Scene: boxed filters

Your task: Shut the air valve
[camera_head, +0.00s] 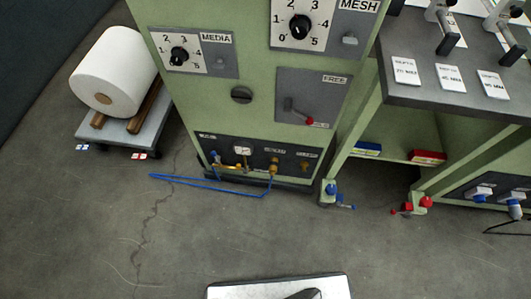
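The green cabinet (250,110) has a dark panel (290,155) low on its front, close to the floor. On this panel sit a small blue fitting (214,157), a round white gauge (243,151), a brass fitting (273,166) and another small brass part (305,167). A thin blue hose (205,187) loops from the panel onto the floor. The panel's small labels are too blurred to read, so I cannot tell which part is the air valve or how it is set. My gripper is not in view.
Above are a red-tipped lever (297,113) marked FREE and the MEDIA (179,56) and MESH (299,27) dials. A white roll (113,72) lies on a low cart at left. A bench (440,93) stands right, blue and red valves (332,190) (424,203) by its feet.

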